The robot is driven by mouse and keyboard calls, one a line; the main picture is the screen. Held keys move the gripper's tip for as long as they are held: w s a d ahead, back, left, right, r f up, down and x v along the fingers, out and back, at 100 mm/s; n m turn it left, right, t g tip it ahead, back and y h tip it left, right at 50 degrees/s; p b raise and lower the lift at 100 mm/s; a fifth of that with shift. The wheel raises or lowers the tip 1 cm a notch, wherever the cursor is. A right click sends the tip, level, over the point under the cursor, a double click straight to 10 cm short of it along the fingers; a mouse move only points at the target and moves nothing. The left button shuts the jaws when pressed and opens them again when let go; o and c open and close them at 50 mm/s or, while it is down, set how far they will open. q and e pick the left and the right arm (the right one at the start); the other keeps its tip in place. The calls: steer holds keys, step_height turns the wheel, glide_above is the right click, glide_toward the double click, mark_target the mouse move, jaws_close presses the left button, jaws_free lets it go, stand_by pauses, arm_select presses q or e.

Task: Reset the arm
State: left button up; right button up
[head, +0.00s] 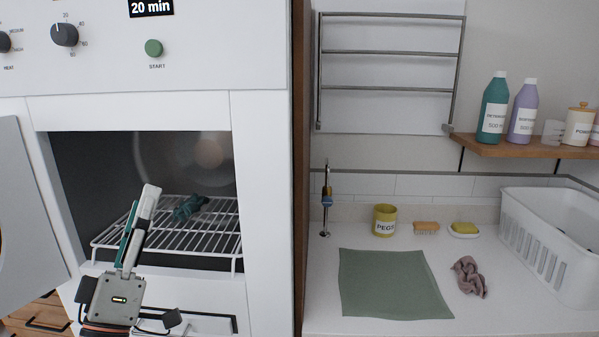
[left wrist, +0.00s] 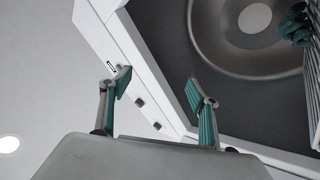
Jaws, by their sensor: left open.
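My left gripper (head: 141,208) is in front of the open drying machine (head: 262,200), pointing up, at the left of the head view. In the left wrist view its two green-padded fingers (left wrist: 158,84) are spread apart with nothing between them. My right gripper is not in view. A dark green crumpled cloth (head: 190,207) lies on the white wire rack (head: 222,232) inside the machine, just beyond and to the right of the left gripper. The cloth also shows at the top right of the left wrist view (left wrist: 292,24).
The machine's door (head: 25,215) stands open at the left. On the right, the counter holds a flat green cloth (head: 390,285), a crumpled mauve cloth (head: 469,277), a yellow peg pot (head: 385,220) and a white basket (head: 545,245). Bottles stand on a wooden shelf (head: 520,147).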

arm_select(q)
steer(key=s+d+f+m+g+h, duration=0.15)
steer(key=f+m+g, duration=0.3)
steer(key=f, duration=0.45)
steer(key=d+f+m+g+h, duration=0.1)
steer(key=d+f+m+g, duration=0.3)
steer(key=f, duration=0.5)
steer(key=s+d+f+m+g+h, duration=0.1)
steer(key=f+m+g, duration=0.2)
steer(key=f+m, duration=0.35)
steer(key=s+a+f+g+y, duration=0.8)
steer(key=s+a+f+y, duration=0.2)
steer(key=s+a+f, duration=0.7)
steer(key=w+d+f+n+t+h, duration=0.2)
steer(key=d+f+t+h, duration=0.2)
steer(key=d+f, duration=1.1)
steer(key=d+h, duration=0.1)
steer(key=h, duration=0.2)
steer(key=shift+w+f, duration=0.15)
steer(key=shift+w, duration=0.25)
steer(key=shift+a, duration=0.1)
steer(key=c, duration=1)
steer(key=shift+o, duration=0.2)
steer(key=shift+a, duration=0.15)
